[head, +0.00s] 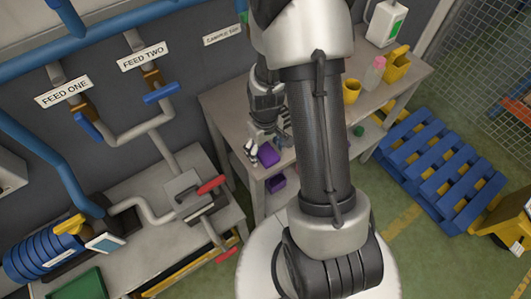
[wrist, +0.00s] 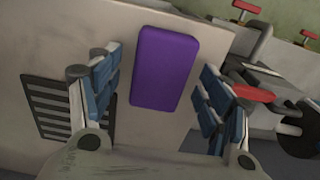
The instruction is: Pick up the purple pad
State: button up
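The purple pad (wrist: 164,68) is a flat block with rounded corners. In the wrist view it lies between the two fingers of my gripper (wrist: 158,98), with gaps on both sides. My gripper is open and empty, its blue-padded fingers spread wide. In the head view the pad (head: 268,154) lies near the front edge of the grey bench (head: 225,112), and my gripper (head: 262,142) is close over it. My arm hides part of the bench. I cannot tell the exact height of the fingers above the pad.
A second purple item (head: 276,183) shows lower down, below the bench top. A dark slotted grille (wrist: 45,105) lies beside the left finger. Yellow containers (head: 396,66) and a pink bottle (head: 374,72) stand farther right. Red-handled valves (head: 211,185) are at left.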

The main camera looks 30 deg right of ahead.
aim_at(266, 151)
jog(key=c, duration=1)
jog(key=shift+r, duration=0.1)
notch_tip(266, 151, up, 20)
jog(key=p, duration=0.5)
jog(key=shift+p, duration=0.3)
